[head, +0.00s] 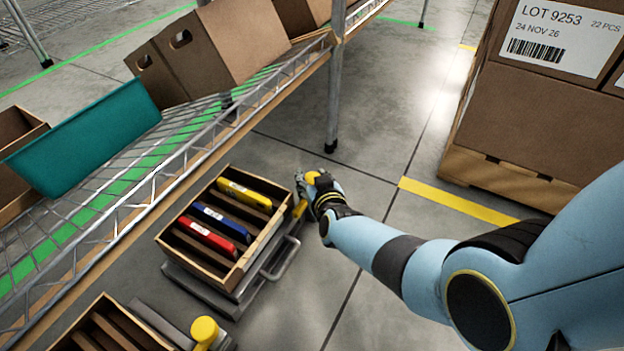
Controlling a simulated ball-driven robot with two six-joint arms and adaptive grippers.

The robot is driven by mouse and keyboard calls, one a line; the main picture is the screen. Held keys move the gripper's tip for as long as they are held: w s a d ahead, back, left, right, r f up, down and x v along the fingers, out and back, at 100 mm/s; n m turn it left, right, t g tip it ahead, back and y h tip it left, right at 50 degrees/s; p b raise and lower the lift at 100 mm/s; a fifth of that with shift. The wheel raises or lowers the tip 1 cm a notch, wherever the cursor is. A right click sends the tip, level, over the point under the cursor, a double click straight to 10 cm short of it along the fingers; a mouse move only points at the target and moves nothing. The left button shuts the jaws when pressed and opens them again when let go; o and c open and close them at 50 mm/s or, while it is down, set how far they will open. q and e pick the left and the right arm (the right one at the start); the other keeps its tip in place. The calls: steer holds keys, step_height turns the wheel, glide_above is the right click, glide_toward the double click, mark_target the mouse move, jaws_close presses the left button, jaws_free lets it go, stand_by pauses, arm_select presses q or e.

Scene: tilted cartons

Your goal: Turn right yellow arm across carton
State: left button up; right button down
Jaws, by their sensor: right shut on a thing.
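A wooden carton (262,238) with inner dividers sits on a grey stand (215,292) below the wire shelf. It holds a yellow item (243,194), a blue item (219,218) and a red item (206,236) in separate slots. A yellow arm (300,209) stands at the carton's right edge, beside it rather than across it. My right gripper (311,184) is shut on this yellow arm, and its fingers hide part of it. My left gripper is out of view.
A second carton (100,306) with dividers and another yellow arm (204,330) are at the lower left. The wire shelf (190,135) with brown boxes and a teal bin (90,137) runs along the left. Stacked cartons (530,120) stand on a pallet at upper right. Floor between is clear.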

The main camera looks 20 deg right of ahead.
steer(key=c, duration=0.9)
jaws_free()
steer(key=shift+d, duration=0.1)
steer(key=shift+o, duration=0.7)
